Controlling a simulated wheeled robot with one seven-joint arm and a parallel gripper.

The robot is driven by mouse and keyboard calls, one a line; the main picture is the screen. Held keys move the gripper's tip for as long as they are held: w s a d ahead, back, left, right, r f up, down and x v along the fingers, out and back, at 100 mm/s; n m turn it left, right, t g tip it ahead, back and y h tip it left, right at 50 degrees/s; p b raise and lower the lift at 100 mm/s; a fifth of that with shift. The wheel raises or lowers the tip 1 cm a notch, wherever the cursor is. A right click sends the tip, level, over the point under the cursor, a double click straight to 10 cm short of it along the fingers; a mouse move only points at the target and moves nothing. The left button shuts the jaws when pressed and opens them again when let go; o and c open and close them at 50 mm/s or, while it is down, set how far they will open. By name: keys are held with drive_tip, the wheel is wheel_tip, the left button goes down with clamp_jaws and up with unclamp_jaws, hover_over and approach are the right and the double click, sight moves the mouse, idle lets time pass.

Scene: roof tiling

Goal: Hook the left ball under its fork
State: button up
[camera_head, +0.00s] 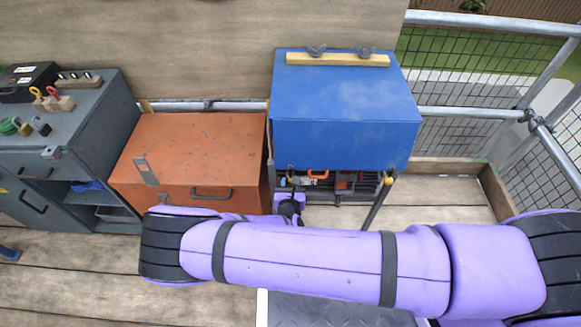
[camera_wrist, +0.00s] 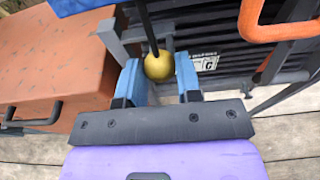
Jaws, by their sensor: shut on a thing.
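In the wrist view, the left ball (camera_wrist: 158,66) is yellow and sits between the two blue fingertips of my gripper (camera_wrist: 158,80). A dark cord (camera_wrist: 149,25) runs up from the ball. My gripper is shut on the ball, in front of the dark stand under the blue cover (camera_head: 345,105). In the head view, my arm and the gripper's dark end (camera_head: 290,203) are below the cover's front left corner, and this ball cannot be made out. Another yellow ball (camera_head: 388,181) hangs at the cover's front right corner. I cannot clearly make out the left ball's fork.
An orange chest (camera_head: 190,155) stands close on the left; its side also shows in the wrist view (camera_wrist: 55,60). A grey cabinet (camera_head: 75,150) is farther left. An orange handle (camera_wrist: 280,25) is at the upper right of the wrist view. Mesh railing (camera_head: 470,70) bounds the right.

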wheel_tip(320, 180, down, 6)
drive_tip(key=shift+f, duration=0.25)
idle(0.8)
drive_tip(key=shift+s, duration=0.15)
idle(0.4)
drive_tip(key=w, duration=0.5)
drive_tip(key=shift+f, duration=0.1)
idle(0.6)
